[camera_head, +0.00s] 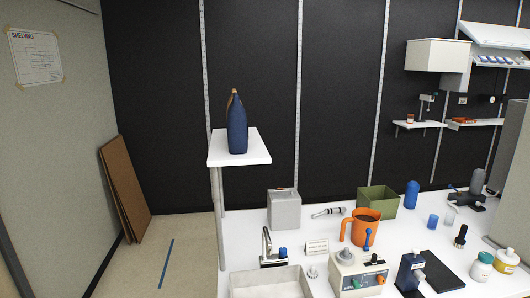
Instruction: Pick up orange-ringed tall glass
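I cannot make out a tall glass with an orange ring in this view. A large orange handled jug (361,228) stands upright on the white counter. Two small bluish cups, one darker (433,220) and one paler (449,216), stand further right, with no orange ring that I can see. A small white item with an orange-brown band (410,118) sits on a wall shelf, too small to identify. My gripper is not in view.
The white counter (240,250) carries a sink (270,284), a grey box (284,210), a green bin (377,200), a control box (357,273) and a black mat (442,271). Brown boards (124,188) lean left; floor (180,245) is open.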

